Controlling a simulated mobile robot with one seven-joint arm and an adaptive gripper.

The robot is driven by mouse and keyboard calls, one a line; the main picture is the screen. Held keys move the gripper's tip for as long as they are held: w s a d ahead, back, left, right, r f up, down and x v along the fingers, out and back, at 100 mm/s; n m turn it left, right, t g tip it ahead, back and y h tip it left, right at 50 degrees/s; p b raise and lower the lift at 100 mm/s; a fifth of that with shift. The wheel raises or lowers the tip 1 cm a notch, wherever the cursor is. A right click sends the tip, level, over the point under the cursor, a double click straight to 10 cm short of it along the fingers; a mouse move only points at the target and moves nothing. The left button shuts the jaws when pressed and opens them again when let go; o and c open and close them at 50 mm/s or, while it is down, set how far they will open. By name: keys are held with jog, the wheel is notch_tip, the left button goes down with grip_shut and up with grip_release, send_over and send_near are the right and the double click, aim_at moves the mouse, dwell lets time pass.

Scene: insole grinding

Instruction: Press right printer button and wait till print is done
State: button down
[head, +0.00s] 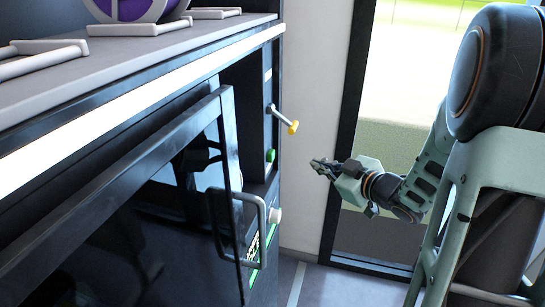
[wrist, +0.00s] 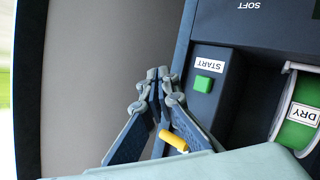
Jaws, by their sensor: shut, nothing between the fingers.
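The dark printer (head: 130,110) fills the left of the head view. Its green button (head: 270,156) is on the narrow right-hand panel. In the wrist view the square green button (wrist: 203,84) sits below a white START label (wrist: 210,65). My gripper (head: 316,164) is to the right of the panel in the head view, apart from the button. In the wrist view my gripper (wrist: 159,74) is shut and empty, its fingertips left of the button with a gap between them.
A lever with a yellow tip (head: 293,127) sticks out above the button; the yellow tip (wrist: 173,141) shows beside my fingers. The printer's glass door has a grey handle (head: 237,228). A green part labelled DRY (wrist: 303,114) is right of the button. A pale wall (head: 306,110) stands behind.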

jog(key=w+a+b, duration=0.2)
jog(key=w+a, duration=0.1)
jog(key=a, duration=0.5)
jog(key=shift+w, duration=0.2)
jog(key=shift+a, duration=0.1)
dwell(1.3)
jog(key=shift+w+a+b, duration=0.2)
jog(key=shift+a+b, duration=0.15)
jog(key=shift+b, duration=0.05)
jog(key=shift+w+a, duration=0.2)
jog(key=shift+a, duration=0.3)
dwell(0.7)
jog(key=shift+d, duration=0.15)
jog(key=shift+s+d, duration=0.4)
jog(key=shift+d, duration=0.3)
jog(key=shift+s+d+p, duration=0.3)
jog(key=shift+d, duration=0.5)
jog(key=shift+s+d+p, duration=0.3)
jog(key=shift+s+d, duration=0.05)
jog(key=shift+d, duration=0.4)
jog(key=shift+s+d+p, duration=0.3)
jog(key=shift+d, duration=0.5)
